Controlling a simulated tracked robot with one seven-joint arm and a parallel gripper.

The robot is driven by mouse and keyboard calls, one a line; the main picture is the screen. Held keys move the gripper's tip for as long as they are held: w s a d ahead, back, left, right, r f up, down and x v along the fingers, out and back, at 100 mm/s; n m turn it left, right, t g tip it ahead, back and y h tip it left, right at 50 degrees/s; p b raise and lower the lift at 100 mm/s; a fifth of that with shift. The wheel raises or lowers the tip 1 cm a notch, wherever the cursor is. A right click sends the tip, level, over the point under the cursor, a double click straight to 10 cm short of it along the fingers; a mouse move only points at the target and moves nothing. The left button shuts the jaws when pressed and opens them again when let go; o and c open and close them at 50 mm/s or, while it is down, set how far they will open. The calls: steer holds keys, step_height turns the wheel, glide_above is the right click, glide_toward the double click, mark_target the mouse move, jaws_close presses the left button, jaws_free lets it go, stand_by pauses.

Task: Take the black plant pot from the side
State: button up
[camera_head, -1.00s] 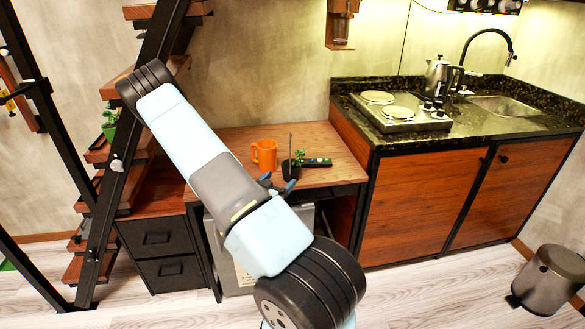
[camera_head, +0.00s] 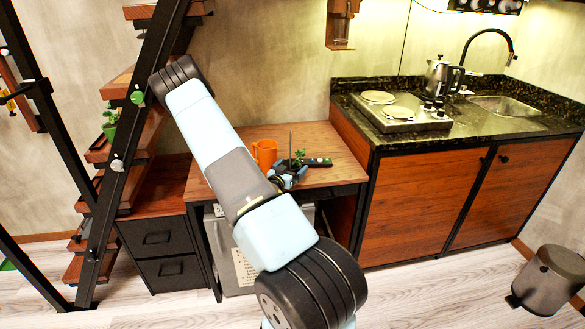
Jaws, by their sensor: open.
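The black plant pot (camera_head: 290,163) stands on the wooden desk (camera_head: 335,152), with small green leaves and a thin upright stick. My arm reaches over the front of the desk. My gripper (camera_head: 296,173) is open, low at the pot's near side, with its blue fingers covering most of the pot. I cannot tell whether the fingers are around the pot or only in front of it, nor whether they touch it.
The kitchen counter (camera_head: 440,134) rises at the desk's right, and the stair (camera_head: 125,130) stands at the left.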

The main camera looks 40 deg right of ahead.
steer(key=shift+c, duration=0.3)
steer(key=c, duration=0.9)
steer(key=shift+c, duration=0.4)
steer(key=shift+r, duration=0.2)
